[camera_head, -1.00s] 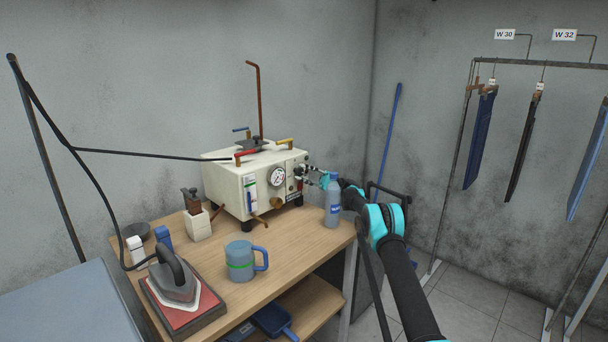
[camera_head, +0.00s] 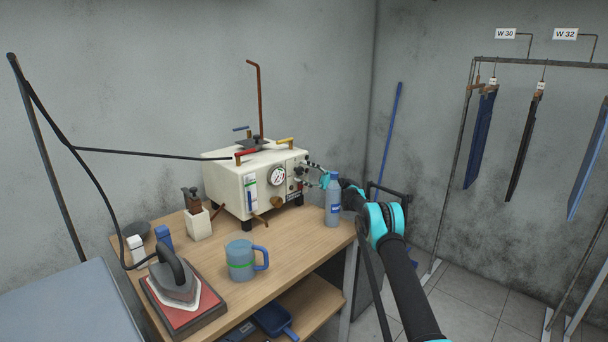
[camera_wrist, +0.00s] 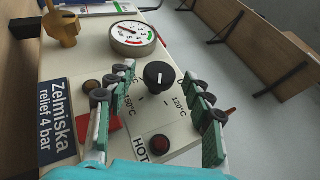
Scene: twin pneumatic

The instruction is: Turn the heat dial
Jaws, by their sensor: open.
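The heat dial is a round black knob (camera_wrist: 159,75) with a white mark, on the cream front panel of the steam generator. Printed 150°C and 120°C labels stand to its left and right in the wrist view. My gripper (camera_wrist: 164,82) is open, with one finger on each side of the dial. I see a gap on both sides, and the right one is wider. In the head view, my gripper (camera_head: 312,176) is at the right part of the generator's front (camera_head: 232,187), and the dial cannot be made out there.
A spray or water bottle (camera_head: 333,203) stands close beside my wrist. A mug (camera_head: 240,262) and an iron (camera_head: 173,277) stand on the wooden table (camera_head: 287,255).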

